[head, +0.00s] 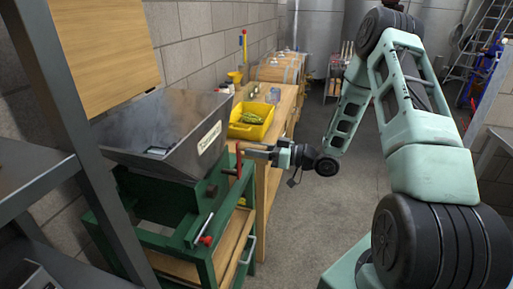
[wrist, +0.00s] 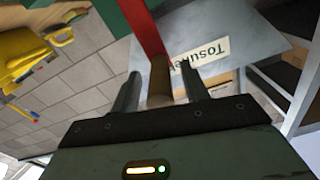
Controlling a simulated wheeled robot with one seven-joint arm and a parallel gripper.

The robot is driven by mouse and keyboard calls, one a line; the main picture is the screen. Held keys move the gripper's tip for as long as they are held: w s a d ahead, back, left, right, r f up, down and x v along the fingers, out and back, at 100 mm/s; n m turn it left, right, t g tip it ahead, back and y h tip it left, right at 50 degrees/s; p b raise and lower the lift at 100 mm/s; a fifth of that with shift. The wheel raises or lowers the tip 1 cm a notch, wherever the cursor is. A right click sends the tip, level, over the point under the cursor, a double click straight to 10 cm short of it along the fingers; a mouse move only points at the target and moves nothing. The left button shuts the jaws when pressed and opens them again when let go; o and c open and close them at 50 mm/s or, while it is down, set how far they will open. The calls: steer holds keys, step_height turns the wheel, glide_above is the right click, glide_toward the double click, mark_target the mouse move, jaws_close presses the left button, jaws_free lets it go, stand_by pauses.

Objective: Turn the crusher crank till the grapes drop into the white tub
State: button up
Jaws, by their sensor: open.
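The crusher has a grey metal hopper (head: 160,120) on a green frame (head: 190,205). Its red crank (head: 238,162) stands at the hopper's right side. My gripper (head: 246,151) is at the upper end of the crank. In the wrist view the red crank arm (wrist: 145,30) leads to a brown handle (wrist: 160,82). The handle lies between my open fingers (wrist: 158,88), with a gap visible at least on the right. The hopper's lettered wall (wrist: 210,62) is behind it. A dark opening shows in the hopper floor; I cannot make out grapes there. No white tub is visible.
A wooden bench (head: 285,105) behind the crusher holds a yellow crate (head: 262,111) with green-yellow contents, and a barrel (head: 280,67). A red knob (head: 207,240) sits low on the crusher's front. Grey shelving (head: 75,130) stands close at left.

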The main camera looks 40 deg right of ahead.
steer(key=shift+w+a, duration=0.1)
jaws_close()
